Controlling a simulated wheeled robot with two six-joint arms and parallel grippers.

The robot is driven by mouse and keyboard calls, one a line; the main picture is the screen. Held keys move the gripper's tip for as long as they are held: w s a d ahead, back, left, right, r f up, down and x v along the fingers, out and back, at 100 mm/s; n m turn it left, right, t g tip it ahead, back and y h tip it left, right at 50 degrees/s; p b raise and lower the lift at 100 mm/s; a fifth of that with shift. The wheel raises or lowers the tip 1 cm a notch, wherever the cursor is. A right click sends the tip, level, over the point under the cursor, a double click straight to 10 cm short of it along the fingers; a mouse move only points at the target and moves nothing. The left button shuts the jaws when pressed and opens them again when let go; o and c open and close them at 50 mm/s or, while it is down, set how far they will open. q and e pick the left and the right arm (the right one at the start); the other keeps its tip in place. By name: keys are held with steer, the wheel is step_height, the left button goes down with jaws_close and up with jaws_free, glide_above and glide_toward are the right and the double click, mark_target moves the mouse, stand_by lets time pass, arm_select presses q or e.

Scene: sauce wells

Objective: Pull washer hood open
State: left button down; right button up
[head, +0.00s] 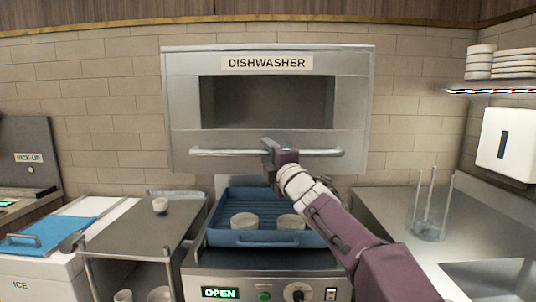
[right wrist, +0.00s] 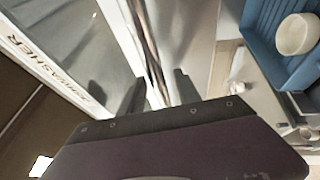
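The dishwasher hood (head: 185,100) is a metal box labelled DISHWASHER, standing raised above the wash base. A blue rack (head: 268,238) shows below it, also at the top right of the right wrist view (right wrist: 258,52). The hood's long horizontal handle (head: 225,152) runs along its lower front. My right gripper (head: 268,146) is at the middle of the handle. In the right wrist view its two dark fingers (right wrist: 158,88) lie close on either side of the handle bar (right wrist: 150,45), apparently shut on it. My left gripper is not in view.
Two pale bowls (head: 244,220) sit in the rack. The control panel (head: 262,288) reads OPEN. A counter with a clear upright holder (head: 428,228) is right. Stacked plates (head: 512,65) are on the upper right shelf.

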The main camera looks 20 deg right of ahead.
steer(key=shift+s+f, duration=0.1)
steer(key=shift+s, duration=0.3)
steer(key=b+v, duration=0.1)
steer(key=v, duration=0.7)
steer(key=shift+s, duration=0.15)
